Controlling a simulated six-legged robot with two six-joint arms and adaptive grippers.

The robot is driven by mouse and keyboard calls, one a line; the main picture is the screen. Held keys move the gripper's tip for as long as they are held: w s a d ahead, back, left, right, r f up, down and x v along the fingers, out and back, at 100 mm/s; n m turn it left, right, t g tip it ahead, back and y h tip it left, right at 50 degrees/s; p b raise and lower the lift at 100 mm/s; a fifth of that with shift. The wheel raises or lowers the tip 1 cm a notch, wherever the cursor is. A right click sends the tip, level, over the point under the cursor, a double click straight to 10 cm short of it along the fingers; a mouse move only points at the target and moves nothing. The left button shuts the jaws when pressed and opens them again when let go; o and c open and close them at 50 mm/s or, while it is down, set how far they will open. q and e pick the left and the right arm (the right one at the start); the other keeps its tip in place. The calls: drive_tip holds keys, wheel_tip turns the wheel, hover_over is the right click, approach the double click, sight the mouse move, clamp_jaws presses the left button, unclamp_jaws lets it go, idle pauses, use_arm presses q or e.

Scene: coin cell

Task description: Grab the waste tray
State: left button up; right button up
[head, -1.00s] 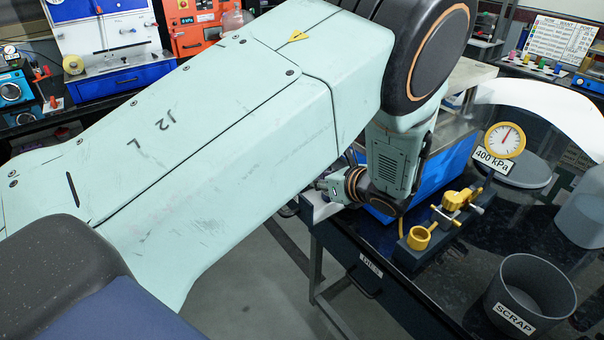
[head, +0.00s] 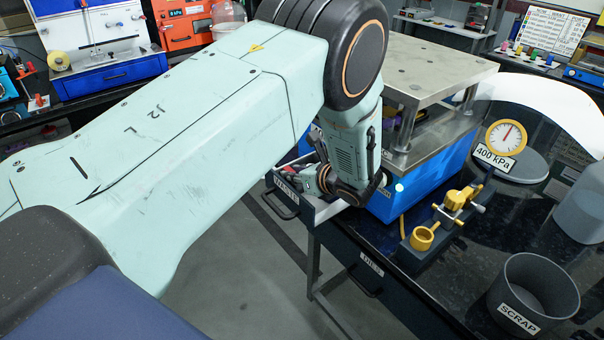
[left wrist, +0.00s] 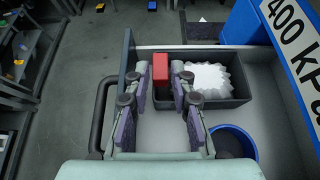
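The waste tray is most likely the dark grey tray (left wrist: 245,95) in the left wrist view. It lies in an open drawer and holds a white jagged-edged piece (left wrist: 208,79). A red block (left wrist: 160,68), which looks like its grip, stands at its left end. My left gripper (left wrist: 161,74) is open, its fingers on either side of the red block, with gaps seen on both sides. Whether they touch it is unclear. In the head view my left gripper (head: 318,180) is at the open drawer (head: 286,190), and the tray is mostly hidden. My right gripper is not in view.
A blue round container (left wrist: 235,142) sits in the drawer beside the tray. A blue press (head: 420,185) with a metal top stands behind. A yellow fixture (head: 422,238), a gauge (head: 506,136) and a grey scrap bin (head: 528,300) are on the bench to the right.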

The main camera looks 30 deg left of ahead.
use_arm(q)
drive_tip(key=shift+w+a+f, duration=0.15)
drive_tip(key=shift+a+f, duration=0.05)
drive_tip(key=shift+a, duration=0.25)
drive_tip(key=shift+c, duration=0.2)
drive_tip(key=shift+a+f, duration=0.1)
drive_tip(key=c, duration=0.4)
clamp_jaws()
